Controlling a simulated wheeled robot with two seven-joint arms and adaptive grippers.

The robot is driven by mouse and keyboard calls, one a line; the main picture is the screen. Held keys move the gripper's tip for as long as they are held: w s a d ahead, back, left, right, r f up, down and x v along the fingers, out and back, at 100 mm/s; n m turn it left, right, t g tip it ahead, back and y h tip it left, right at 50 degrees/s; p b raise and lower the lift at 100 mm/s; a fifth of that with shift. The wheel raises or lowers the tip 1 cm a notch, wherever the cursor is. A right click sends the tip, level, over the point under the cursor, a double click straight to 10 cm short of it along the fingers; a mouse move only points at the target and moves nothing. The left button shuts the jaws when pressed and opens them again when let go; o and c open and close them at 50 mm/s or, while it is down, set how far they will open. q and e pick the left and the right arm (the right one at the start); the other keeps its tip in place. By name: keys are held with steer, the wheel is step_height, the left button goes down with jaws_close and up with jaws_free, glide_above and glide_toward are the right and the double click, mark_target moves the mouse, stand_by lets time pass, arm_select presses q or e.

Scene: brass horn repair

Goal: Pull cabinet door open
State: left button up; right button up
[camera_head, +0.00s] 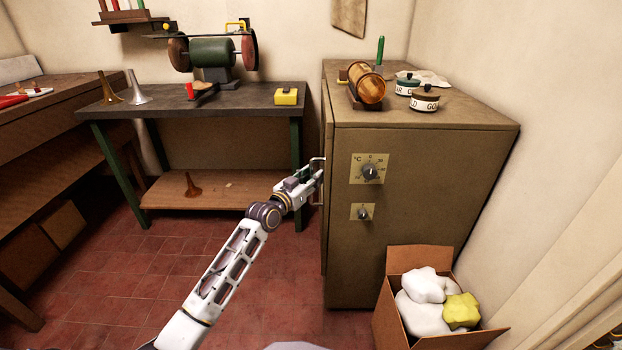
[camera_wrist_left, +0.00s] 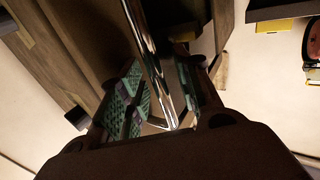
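The cabinet (camera_head: 430,200) is a brown-grey box with two dials on the face toward me. Its left side, where the gripper reaches, shows only as a thin sliver in the head view. My left gripper (camera_head: 314,174) is at that side, at about mid height. In the left wrist view, a shiny metal bar handle (camera_wrist_left: 149,48) runs between the two green-padded fingers of my left gripper (camera_wrist_left: 158,80). The fingers stand apart, with gaps showing beside the bar. The door looks closed, though its face is mostly hidden. My right gripper is not in view.
A workbench (camera_head: 240,97) with a grinder (camera_head: 212,53) stands behind and left of the arm. A cardboard box (camera_head: 400,310) with rags sits before the cabinet. Red tiled floor (camera_head: 130,290) lies clear at left.

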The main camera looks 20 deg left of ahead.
arm_select(q)
jaws_close()
steer(key=shift+a, duration=0.15)
stand_by(0.5)
